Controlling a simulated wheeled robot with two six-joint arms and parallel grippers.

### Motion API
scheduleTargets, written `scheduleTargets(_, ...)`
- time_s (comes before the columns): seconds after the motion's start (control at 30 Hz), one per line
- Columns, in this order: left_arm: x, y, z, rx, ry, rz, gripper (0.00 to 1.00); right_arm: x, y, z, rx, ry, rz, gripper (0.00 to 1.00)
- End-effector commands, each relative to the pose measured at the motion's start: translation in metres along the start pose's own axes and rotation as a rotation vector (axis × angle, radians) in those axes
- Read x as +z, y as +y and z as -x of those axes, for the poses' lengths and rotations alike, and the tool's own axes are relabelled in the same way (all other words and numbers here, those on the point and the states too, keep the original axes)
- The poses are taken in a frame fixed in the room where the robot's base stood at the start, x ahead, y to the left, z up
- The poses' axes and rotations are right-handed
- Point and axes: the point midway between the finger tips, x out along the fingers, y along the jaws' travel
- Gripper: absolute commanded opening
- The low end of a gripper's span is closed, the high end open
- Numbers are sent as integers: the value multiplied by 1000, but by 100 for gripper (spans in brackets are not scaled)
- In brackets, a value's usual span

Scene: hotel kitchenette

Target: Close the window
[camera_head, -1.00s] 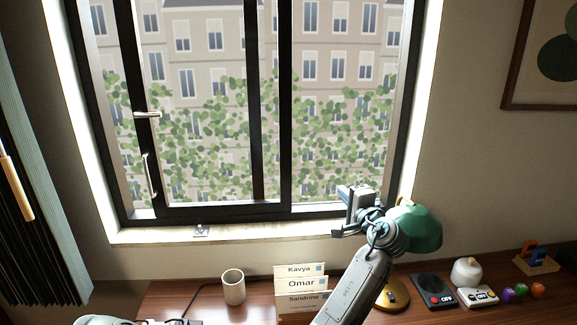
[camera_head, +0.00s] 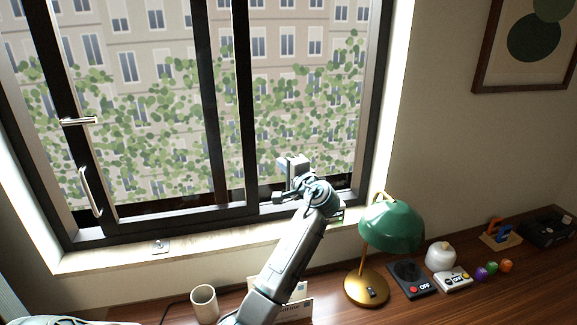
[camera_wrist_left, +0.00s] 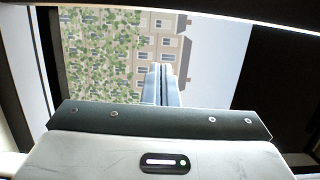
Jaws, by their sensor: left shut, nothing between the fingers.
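The window (camera_head: 246,130) has a dark frame and looks out on a building and foliage. Its sliding sash has a dark left stile (camera_head: 85,150) with a silver lever (camera_head: 78,121) and a curved silver pull handle (camera_head: 89,192). A narrow gap shows between this stile and the outer frame's left side, so the window stands partly open. My left gripper (camera_head: 291,170) is shut and empty before the lower window, right of the sash's bars and far from the handle. In the left wrist view its closed fingers (camera_wrist_left: 166,84) point towards the outside scene. My right gripper is out of view.
A green lamp (camera_head: 391,226) stands on the wooden desk (camera_head: 345,309), right of my arm. A cup (camera_head: 204,304) stands left of it. My forearm partly hides a card holder. A small latch plate (camera_head: 161,247) lies on the sill (camera_head: 110,258). A picture (camera_head: 530,40) hangs right.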

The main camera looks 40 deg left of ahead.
Motion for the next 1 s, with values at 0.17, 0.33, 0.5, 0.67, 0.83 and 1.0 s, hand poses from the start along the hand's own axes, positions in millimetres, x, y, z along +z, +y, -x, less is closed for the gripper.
scheduleTargets(0.17, 1, -5, -39, 0, -2, -3, 0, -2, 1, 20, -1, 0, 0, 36)
scheduleTargets(0.33, 26, -3, -43, 0, 0, -1, 0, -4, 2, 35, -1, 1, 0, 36)
scheduleTargets(0.5, 37, -2, -45, 0, 0, 0, 0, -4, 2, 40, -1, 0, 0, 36)
scheduleTargets(0.67, 39, 0, -46, 1, 1, 1, 0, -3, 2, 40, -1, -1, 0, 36)
scheduleTargets(0.83, 39, 0, -45, 1, 1, 1, 0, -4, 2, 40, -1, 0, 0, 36)
scheduleTargets(1.0, 44, 1, -47, 0, 0, 0, 0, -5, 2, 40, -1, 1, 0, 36)
